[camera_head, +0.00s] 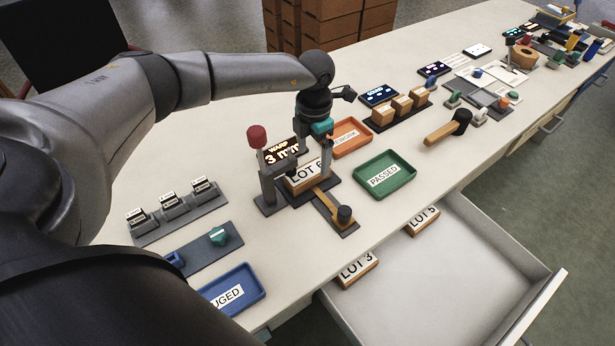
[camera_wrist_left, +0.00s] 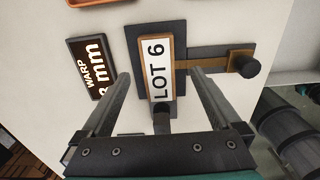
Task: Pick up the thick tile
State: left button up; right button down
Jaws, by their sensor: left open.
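A brown tile with a white LOT 6 label (camera_head: 303,175) lies on the dark plate of a gauge stand; it also shows in the left wrist view (camera_wrist_left: 158,66). My left gripper (camera_head: 313,158) is open above this tile and partly covers it in the head view. In the wrist view its fingers stand on either side of the tile, and I cannot tell how high above it. Tiles labelled LOT 3 (camera_head: 357,269) and LOT 5 (camera_head: 422,220) lie in the open drawer. I cannot tell which tile is thickest. My right gripper is not in view.
A red-knobbed post (camera_head: 257,137) and a WARP display (camera_head: 283,151) stand close to the gripper. Green PASSED (camera_head: 385,190), orange (camera_head: 352,137) and blue (camera_head: 232,289) trays lie on the bench. The open drawer (camera_head: 450,262) juts out at the front, mostly empty.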

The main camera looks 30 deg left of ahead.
aim_at(311, 170)
pick_arm(q)
jog(key=shift+f, duration=0.5)
jog(key=f, duration=0.2)
jog(key=f+b, duration=0.1)
jog(key=shift+s+a+f, duration=0.1)
jog(key=shift+a+f, duration=0.1)
jog(key=shift+f, duration=0.55)
jog(key=shift+c, duration=0.3)
jog(key=c, duration=0.4)
grip_shut()
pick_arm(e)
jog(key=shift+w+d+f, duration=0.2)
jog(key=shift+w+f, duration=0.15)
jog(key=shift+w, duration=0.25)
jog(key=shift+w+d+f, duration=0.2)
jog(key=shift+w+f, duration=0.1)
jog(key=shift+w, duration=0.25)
